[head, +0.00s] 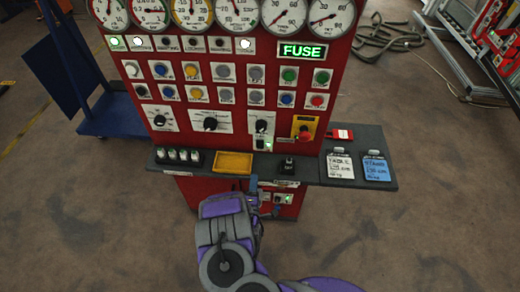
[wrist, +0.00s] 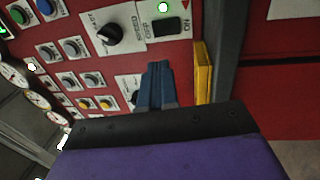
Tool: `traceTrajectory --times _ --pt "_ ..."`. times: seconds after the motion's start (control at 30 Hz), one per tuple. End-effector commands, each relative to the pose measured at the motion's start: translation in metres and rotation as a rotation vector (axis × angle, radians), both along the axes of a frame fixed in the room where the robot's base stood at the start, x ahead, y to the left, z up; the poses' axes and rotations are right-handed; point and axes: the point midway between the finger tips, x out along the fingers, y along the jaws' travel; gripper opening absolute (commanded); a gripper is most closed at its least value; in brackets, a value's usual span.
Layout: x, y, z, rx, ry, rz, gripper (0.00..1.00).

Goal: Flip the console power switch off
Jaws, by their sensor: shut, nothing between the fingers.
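The red console (head: 225,100) stands ahead of me. Its black rocker switch (head: 260,143) sits on a white plate below a black knob, just above the console's shelf. In the wrist view the rocker switch (wrist: 166,27) shows at the top, with printed labels and a lit green lamp (wrist: 163,7) beside it. I cannot tell which way it is tipped. My gripper (head: 253,181) is at the shelf's front edge, right of the yellow tray. In the wrist view my gripper's blue fingers (wrist: 156,70) are together, empty, and apart from the switch.
A dark shelf (head: 310,172) juts out below the panel, holding a yellow tray (head: 233,163), a small black joystick (head: 288,165) and tags. A red emergency button (head: 304,134) is right of the switch. A blue cart (head: 110,112) stands left. Floor in front is clear.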

Motion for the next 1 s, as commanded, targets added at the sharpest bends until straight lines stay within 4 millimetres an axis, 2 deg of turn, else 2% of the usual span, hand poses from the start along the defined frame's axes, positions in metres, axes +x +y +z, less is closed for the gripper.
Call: traceTrajectory --times 0.27,0.47,0.83,1.0 --pt "0.001 -0.008 0.000 0.010 0.003 -0.005 0.00" --pt "0.014 -0.008 0.001 0.010 0.004 -0.007 0.00" --pt "0.054 -0.006 0.006 0.007 0.002 -0.006 0.00" --pt "0.087 -0.009 0.012 0.009 0.000 -0.005 0.00"
